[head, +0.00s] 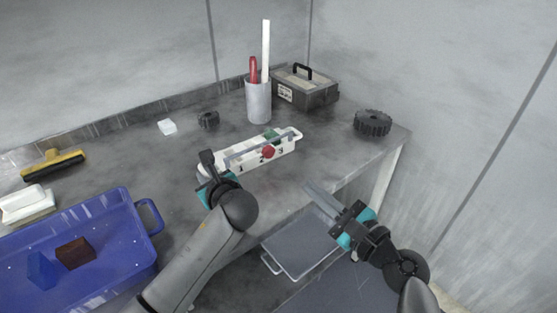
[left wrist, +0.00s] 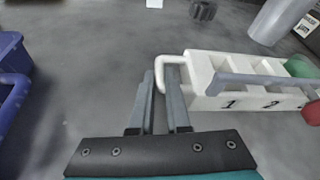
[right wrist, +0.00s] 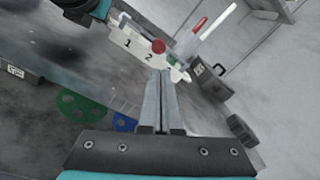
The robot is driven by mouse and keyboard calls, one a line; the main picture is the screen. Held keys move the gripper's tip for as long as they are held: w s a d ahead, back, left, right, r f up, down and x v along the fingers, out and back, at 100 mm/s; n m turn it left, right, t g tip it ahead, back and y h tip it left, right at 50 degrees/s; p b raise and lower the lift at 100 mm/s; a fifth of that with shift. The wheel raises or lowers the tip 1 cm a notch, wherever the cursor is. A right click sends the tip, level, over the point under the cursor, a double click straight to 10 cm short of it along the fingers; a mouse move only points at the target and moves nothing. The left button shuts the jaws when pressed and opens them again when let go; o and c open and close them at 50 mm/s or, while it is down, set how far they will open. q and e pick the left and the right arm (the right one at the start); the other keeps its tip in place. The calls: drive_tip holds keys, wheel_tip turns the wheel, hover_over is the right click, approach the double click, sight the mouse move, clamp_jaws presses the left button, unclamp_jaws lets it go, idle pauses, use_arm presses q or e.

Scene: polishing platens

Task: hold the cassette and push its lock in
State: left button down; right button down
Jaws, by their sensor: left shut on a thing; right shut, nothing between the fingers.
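The white cassette (head: 236,161) lies on the grey bench, its front marked 1, 2 and 3. A grey bar (left wrist: 255,79) runs along it. A round red knob (head: 268,152) stands out at its front, and a green piece (head: 271,134) shows behind the bar. My left gripper (head: 206,164) is shut on the loop handle (left wrist: 178,60) at the cassette's left end. My right gripper (head: 311,189) is shut and empty, in front of and to the right of the cassette, apart from it. The knob also shows in the right wrist view (right wrist: 158,46), beyond the fingertips.
A blue bin (head: 110,207) is at the left, with a yellow-black brush (head: 53,165) behind it. A grey cup (head: 258,103) with pens, a dark toolbox (head: 318,94) and a black gear (head: 372,123) stand behind. The bench's front edge lies below my right gripper.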

sight(271, 154)
drive_tip(key=m, duration=0.2)
drive_tip(key=s+m, duration=0.1)
drive_tip(key=m, duration=0.1)
drive_tip(key=d+m, duration=0.1)
drive_tip(key=m, duration=0.1)
drive_tip(key=shift+s+d, duration=0.1)
drive_tip(key=shift+s, duration=0.25)
drive_tip(key=x, duration=1.4)
drive_tip(key=shift+x, duration=1.15)
use_arm(q)
drive_tip(key=shift+d, duration=0.1)
use_arm(e)
drive_tip(key=v, duration=1.4)
